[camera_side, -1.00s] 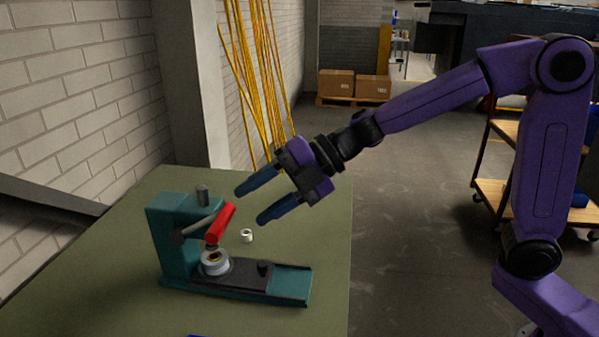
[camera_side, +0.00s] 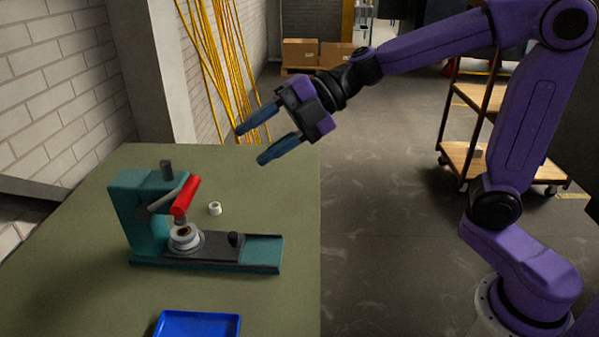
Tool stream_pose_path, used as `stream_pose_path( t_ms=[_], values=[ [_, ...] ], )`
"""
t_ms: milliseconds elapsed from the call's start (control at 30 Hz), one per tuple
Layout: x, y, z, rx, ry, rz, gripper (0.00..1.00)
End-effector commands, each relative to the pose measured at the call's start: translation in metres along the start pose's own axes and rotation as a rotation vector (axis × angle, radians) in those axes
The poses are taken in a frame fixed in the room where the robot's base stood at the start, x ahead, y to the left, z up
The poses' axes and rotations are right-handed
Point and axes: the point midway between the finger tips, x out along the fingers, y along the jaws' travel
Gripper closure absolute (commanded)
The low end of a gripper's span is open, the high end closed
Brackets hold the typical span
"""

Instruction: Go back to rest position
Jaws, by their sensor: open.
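My gripper (camera_side: 252,145) is open and empty. It hangs in the air above the far right part of the green table, its two blue fingers apart and pointing left and down. It is up and to the right of the teal press (camera_side: 143,215) and touches nothing. The press has a red handle (camera_side: 186,197) on a tilted lever. A round metal piece with a dark centre (camera_side: 184,238) sits under the press head.
A small white ring (camera_side: 214,209) lies on the green table (camera_side: 80,290) behind the press base. A blue tray (camera_side: 198,325) is at the front edge of the picture. A shelved cart (camera_side: 465,155) stands behind my arm.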

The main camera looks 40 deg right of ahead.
Motion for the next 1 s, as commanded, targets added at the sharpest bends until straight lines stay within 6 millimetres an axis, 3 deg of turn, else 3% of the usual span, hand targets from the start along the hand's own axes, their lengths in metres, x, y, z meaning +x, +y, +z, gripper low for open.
stream_pose_path(
  t_ms=[200,367,467,667,800,1000],
  values=[
    [-0.006,0.004,0.005,0.213,-0.151,0.128,0.5],
    [-0.018,-0.019,0.013,0.447,-0.31,0.159,0.5],
    [-0.029,-0.047,0.015,0.601,-0.412,0.132,0.5],
    [-0.057,-0.127,0.001,0.895,-0.617,-0.032,0.5],
    [-0.085,-0.193,-0.028,1.074,-0.75,-0.226,0.5],
    [-0.127,-0.261,-0.075,1.232,-0.884,-0.507,0.5]
  ],
)
